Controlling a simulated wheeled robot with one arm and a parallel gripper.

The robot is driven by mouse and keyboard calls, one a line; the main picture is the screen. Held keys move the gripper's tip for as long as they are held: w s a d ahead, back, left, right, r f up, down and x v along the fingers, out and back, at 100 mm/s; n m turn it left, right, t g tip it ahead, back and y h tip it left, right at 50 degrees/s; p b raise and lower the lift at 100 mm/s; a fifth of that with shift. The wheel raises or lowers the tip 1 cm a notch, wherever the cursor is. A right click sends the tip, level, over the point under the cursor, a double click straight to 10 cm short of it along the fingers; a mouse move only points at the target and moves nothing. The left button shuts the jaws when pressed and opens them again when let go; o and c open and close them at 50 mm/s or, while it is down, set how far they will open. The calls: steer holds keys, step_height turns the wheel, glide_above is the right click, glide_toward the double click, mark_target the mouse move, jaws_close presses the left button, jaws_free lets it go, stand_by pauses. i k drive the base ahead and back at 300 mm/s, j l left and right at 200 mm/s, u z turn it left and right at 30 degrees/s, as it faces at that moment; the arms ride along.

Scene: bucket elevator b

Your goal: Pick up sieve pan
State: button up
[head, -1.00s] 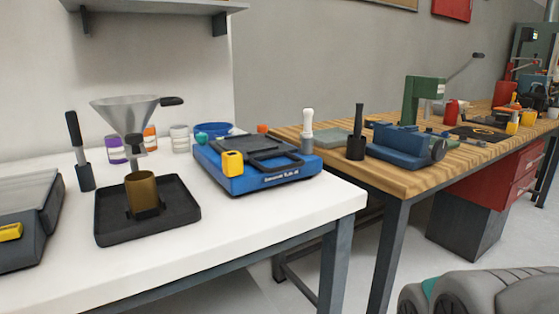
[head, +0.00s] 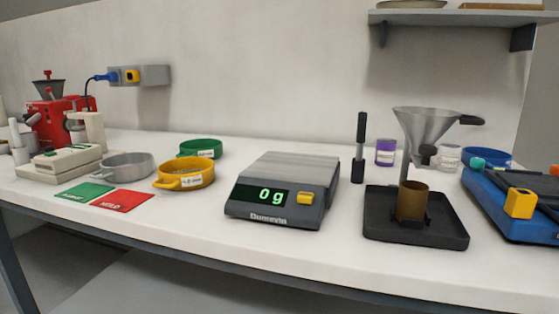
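Several round shallow pans stand on the white bench, and I cannot tell for sure which one is the sieve pan. A grey metal pan (head: 127,165) is left of centre. A yellow pan (head: 186,175) with a loop handle and a white label is just right of it. A green pan (head: 200,148) with a label stands behind the yellow one. A blue pan (head: 487,156) is partly hidden at the far right. My gripper is not in view.
A scale (head: 280,195) reading 0 g stands mid-bench. Right of it, a funnel (head: 425,124) hangs over a brass cup (head: 411,199) in a black tray (head: 450,236). Green (head: 84,192) and red (head: 122,201) cards lie before the grey pan. A red machine (head: 62,118) is far left.

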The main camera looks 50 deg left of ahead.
mark_target(122, 170)
steer(key=u, duration=2.75)
